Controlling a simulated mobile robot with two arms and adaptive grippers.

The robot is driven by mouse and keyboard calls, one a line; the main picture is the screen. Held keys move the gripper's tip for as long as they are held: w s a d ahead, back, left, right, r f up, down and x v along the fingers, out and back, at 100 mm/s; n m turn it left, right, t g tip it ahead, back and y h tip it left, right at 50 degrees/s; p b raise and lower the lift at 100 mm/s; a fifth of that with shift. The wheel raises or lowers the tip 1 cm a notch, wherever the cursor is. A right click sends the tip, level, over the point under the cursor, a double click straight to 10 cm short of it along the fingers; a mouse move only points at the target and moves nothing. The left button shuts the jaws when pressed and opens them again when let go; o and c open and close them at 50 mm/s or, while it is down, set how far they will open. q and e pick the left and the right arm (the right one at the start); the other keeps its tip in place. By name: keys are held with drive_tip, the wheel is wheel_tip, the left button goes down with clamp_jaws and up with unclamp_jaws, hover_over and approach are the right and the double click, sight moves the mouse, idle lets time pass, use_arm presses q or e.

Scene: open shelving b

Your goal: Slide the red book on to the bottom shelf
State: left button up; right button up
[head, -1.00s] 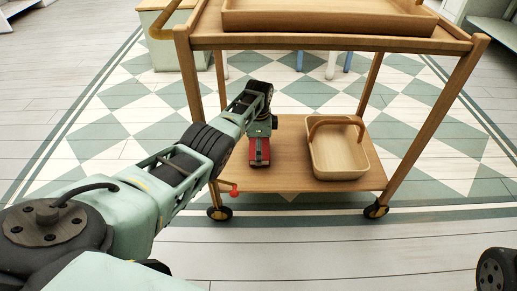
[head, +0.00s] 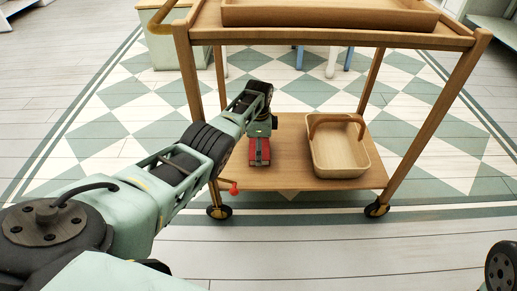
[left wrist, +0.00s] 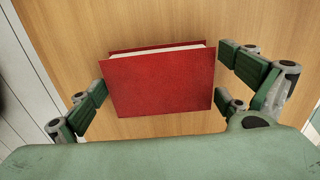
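The red book (head: 259,152) lies on the left part of the trolley's wooden bottom shelf (head: 288,180). In the left wrist view the red book (left wrist: 160,82) shows its cover and pale page edge against the wood. My left gripper (head: 260,140) is over the book and hides part of it in the head view. In the left wrist view my left gripper (left wrist: 160,95) is open, with its fingers spread on both sides of the book and gaps visible. My right gripper is not in view.
A light wooden basket (head: 338,150) with a handle stands to the right on the bottom shelf. A tray (head: 330,15) sits on the trolley's top. The trolley's legs (head: 188,75) rise beside my left arm. Open floor surrounds the trolley.

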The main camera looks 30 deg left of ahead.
use_arm(q)
wheel_tip(320, 180, up, 12)
idle(0.9)
